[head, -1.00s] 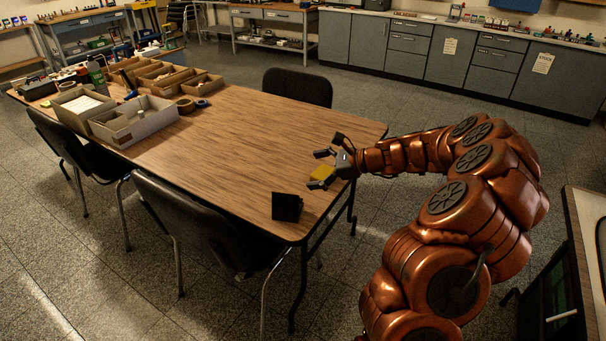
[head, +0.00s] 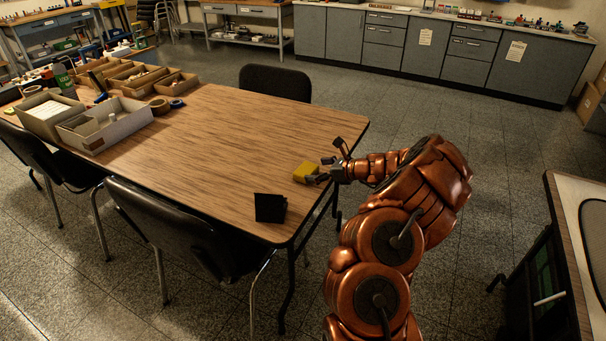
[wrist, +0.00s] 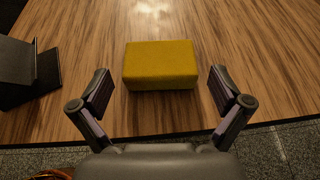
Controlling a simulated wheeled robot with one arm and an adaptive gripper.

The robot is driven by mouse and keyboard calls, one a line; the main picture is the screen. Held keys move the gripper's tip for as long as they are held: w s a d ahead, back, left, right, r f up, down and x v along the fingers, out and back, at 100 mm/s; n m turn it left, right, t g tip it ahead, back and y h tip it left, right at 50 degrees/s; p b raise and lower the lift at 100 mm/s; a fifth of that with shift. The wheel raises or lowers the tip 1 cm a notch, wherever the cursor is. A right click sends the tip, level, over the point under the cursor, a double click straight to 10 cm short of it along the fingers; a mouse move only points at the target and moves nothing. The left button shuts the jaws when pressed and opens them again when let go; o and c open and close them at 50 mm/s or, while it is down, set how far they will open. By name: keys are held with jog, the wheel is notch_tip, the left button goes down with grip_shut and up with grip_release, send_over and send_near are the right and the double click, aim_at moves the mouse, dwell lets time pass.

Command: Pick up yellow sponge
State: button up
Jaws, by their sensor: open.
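The yellow sponge (head: 305,171) lies flat on the wooden table (head: 220,150) near its right edge. In the wrist view the sponge (wrist: 160,64) is a yellow block just ahead of my gripper (wrist: 162,92). The two fingers are spread wide, one to each side of the sponge's near end, with gaps on both sides. They do not appear to touch it. In the head view my gripper (head: 322,172) is at the table's right edge, beside the sponge, and partly overlaps it.
A black angled stand (head: 270,207) is on the table near the front corner; it also shows at the left of the wrist view (wrist: 22,70). Black chairs (head: 275,82) surround the table. Its middle is clear.

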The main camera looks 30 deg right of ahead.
aim_at(308, 169)
jog(key=x, duration=0.4)
jog(key=c, duration=0.7)
jog(key=shift+r, duration=0.1)
